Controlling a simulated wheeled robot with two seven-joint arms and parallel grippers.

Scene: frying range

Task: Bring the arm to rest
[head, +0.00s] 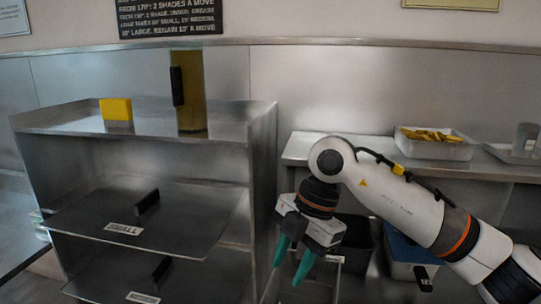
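My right arm (410,205) comes in from the right and bends down at its wrist. Its gripper (289,268) points downward with two teal fingers spread apart and nothing visible between them. It hangs in front of the gap between the metal rack and the right counter. My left gripper does not show.
A metal rack (262,150) at left holds trays (190,215) with black handles. The right counter (300,150) bears a white tub (433,150) of yellow pieces. A dark bin (356,240) stands below.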

